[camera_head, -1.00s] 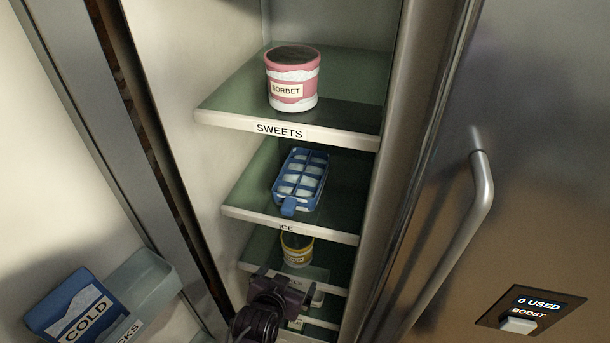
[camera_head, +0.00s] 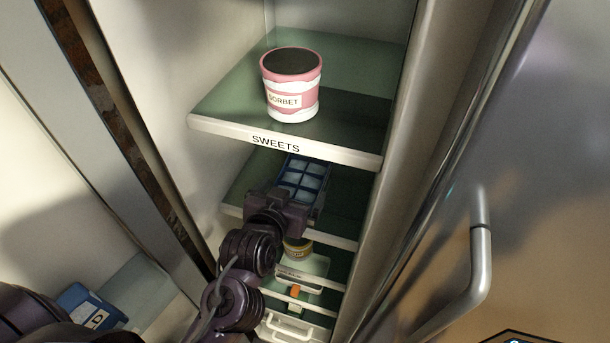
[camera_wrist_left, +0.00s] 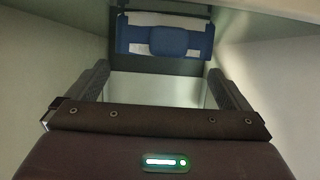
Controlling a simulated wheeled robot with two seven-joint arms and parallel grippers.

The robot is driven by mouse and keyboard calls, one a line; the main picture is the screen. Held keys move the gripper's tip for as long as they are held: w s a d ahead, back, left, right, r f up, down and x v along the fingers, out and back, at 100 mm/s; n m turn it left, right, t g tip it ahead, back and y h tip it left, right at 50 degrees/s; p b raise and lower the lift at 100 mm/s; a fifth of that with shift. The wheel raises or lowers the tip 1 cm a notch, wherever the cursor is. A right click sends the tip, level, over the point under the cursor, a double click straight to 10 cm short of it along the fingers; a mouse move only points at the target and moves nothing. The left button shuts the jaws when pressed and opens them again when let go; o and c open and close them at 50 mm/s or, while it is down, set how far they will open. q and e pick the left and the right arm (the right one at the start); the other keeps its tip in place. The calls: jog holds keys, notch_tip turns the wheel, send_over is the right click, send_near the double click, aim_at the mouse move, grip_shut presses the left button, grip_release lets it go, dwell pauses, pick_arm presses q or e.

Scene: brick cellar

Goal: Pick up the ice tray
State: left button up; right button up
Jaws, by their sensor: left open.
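The blue ice tray (camera_head: 304,180) with pale ice cells lies on the middle shelf (camera_head: 345,208), below the shelf labelled SWEETS. My left gripper (camera_head: 290,198) is in front of it in the head view and hides its near end. In the left wrist view the tray's blue front (camera_wrist_left: 165,37) is ahead, beyond the fingertips. The left gripper's two fingers (camera_wrist_left: 158,82) are apart with nothing between them. My right gripper does not show.
A pink and white SORBET tub (camera_head: 291,86) stands on the SWEETS shelf (camera_head: 225,126), above the arm. A yellow tub (camera_head: 298,248) is on the shelf below. The steel door with its handle (camera_head: 481,260) is at right. A blue pack (camera_head: 88,306) is at lower left.

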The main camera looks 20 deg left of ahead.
aim_at(298, 193)
pick_arm(q)
jog(key=b+x, duration=0.3)
jog(key=shift+a+f, duration=0.15)
jog(key=shift+f, duration=0.1)
jog(key=shift+b+x, duration=0.6)
jog(key=shift+x, duration=0.6)
jog(key=shift+w+r, duration=0.15)
jog(key=shift+r, duration=0.1)
jog(key=shift+c, duration=0.8)
jog(key=c, duration=0.7)
jog(key=shift+o, duration=0.2)
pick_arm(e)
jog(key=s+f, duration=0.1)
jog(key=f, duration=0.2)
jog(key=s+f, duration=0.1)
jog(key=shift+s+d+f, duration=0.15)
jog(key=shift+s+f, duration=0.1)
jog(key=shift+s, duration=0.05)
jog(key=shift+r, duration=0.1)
